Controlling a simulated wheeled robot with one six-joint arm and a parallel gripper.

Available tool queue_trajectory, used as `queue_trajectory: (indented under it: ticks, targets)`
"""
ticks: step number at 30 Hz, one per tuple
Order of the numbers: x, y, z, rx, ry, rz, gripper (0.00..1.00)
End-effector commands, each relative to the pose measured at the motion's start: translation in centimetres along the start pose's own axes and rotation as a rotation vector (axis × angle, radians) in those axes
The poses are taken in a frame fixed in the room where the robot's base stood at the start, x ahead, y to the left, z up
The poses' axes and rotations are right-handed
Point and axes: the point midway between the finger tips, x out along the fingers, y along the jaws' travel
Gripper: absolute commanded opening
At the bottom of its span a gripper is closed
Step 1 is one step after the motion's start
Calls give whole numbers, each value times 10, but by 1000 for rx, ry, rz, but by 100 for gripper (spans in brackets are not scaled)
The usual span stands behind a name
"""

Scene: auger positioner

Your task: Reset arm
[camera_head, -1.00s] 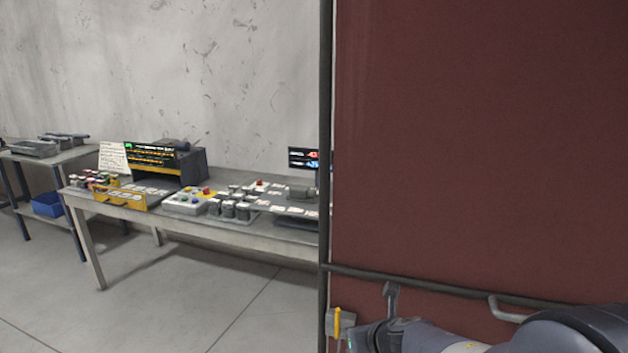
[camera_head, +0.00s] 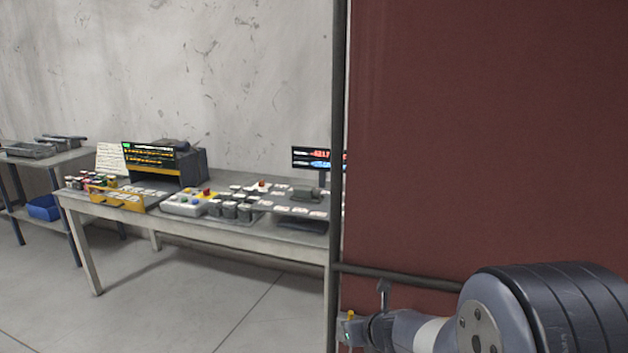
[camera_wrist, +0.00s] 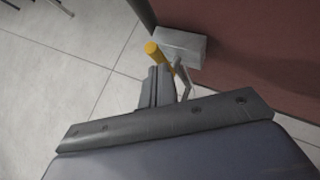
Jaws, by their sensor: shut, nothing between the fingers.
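My gripper (camera_wrist: 157,88) shows in the wrist view with its fingers together and nothing between them. It points toward a grey box with a yellow rod (camera_wrist: 152,50) beside the dark red panel (camera_wrist: 240,70). I cannot tell whether the fingers touch the rod. In the head view my arm reaches in from the lower right, in front of the red panel (camera_head: 490,150). Its wrist end is low by the panel's left edge, and the fingers are not clear there. A small yellow part (camera_head: 349,325) shows just beyond it.
A grey table (camera_head: 200,230) along the wall holds a console with a screen (camera_head: 155,155), a button box (camera_head: 185,205), jars and a small display (camera_head: 311,159). A shelf with a blue bin (camera_head: 44,208) stands at far left. The floor (camera_head: 170,310) in front is clear.

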Motion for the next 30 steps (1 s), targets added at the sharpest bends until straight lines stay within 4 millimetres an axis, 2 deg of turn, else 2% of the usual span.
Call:
queue_trajectory:
  ticks: [6, 30]
  targets:
    - [-1, -12, -10, 6, -5, 2, 0]
    - [-2, -40, -36, 245, -230, 239, 0]
